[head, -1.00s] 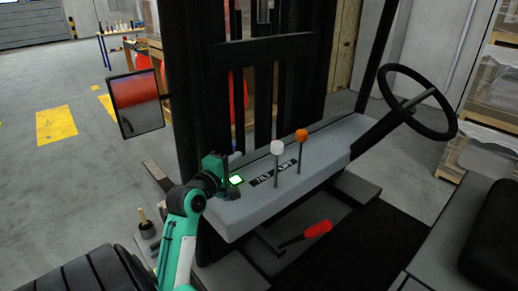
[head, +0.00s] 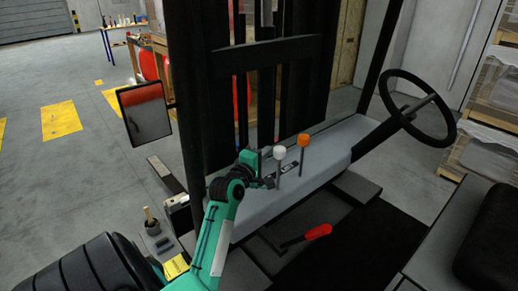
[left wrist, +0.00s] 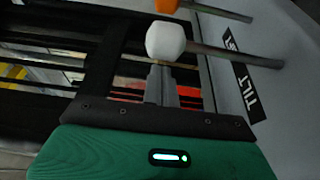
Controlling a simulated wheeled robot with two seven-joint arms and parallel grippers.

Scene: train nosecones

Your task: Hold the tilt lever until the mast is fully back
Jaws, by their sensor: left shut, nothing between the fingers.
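The tilt lever is a thin grey rod with a white knob (head: 279,152), standing on the grey console beside the TILT label; the knob also shows large in the left wrist view (left wrist: 165,40). My left gripper (head: 268,182) is shut and empty, just left of this lever. In the left wrist view its closed fingertips (left wrist: 160,75) end right at the knob; I cannot tell whether they touch. The black mast (head: 262,56) stands upright behind the console. My left arm partly hides the console's left end.
An orange-knobbed lever (head: 303,140) stands close to the right of the white one. A steering wheel (head: 417,108) is farther right. A mirror (head: 145,112) is at the left. A red-handled lever (head: 317,232) lies low in front of the console.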

